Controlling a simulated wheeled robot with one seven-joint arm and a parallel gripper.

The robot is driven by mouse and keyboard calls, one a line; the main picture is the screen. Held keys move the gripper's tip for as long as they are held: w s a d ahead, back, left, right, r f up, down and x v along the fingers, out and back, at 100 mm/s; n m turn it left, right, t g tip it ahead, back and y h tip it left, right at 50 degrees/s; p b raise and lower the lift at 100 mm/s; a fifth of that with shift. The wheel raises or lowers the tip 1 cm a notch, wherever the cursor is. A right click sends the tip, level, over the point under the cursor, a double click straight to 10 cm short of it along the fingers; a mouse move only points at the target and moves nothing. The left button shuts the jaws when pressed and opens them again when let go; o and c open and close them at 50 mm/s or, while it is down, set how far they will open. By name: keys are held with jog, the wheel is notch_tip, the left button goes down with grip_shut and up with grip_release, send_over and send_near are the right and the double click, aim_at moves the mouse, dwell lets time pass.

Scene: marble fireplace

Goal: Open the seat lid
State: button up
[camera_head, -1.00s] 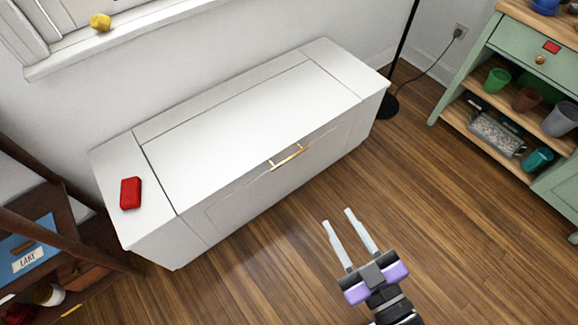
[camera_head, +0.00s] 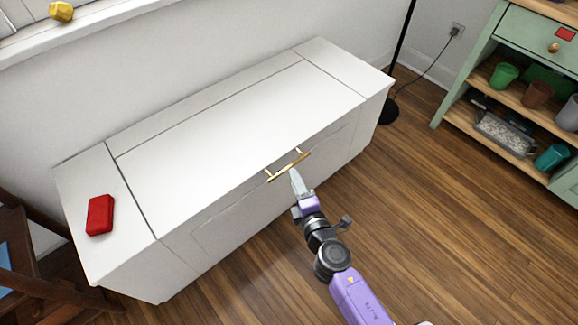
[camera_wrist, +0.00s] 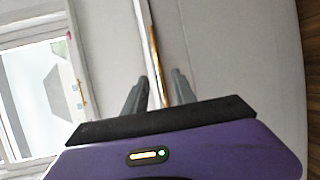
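The seat lid (camera_head: 235,125) is the white panel in the top of a white bench. It lies flat and closed. A gold bar handle (camera_head: 287,166) sits at its front edge. My gripper (camera_head: 296,178) is just in front of and below the handle, seen edge-on. In the wrist view the gripper (camera_wrist: 158,90) has its two grey fingers apart. The gold handle (camera_wrist: 155,62) runs lengthwise between them, and I see no finger closed on it. The depth between fingertips and handle is hard to judge.
A red box (camera_head: 100,215) lies on the bench's left end, beside the lid. A window sill with a yellow object (camera_head: 61,11) is above. A black lamp pole (camera_head: 401,50) and a green shelf unit (camera_head: 520,95) stand at right. The wooden floor (camera_head: 450,220) in front is clear.

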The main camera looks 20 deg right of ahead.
aim_at(289, 166)
jog(key=x, duration=0.6)
jog(key=shift+w+b, duration=0.3)
jog(key=shift+b, duration=0.1)
jog(key=shift+c, duration=0.3)
grip_shut()
dwell(0.8)
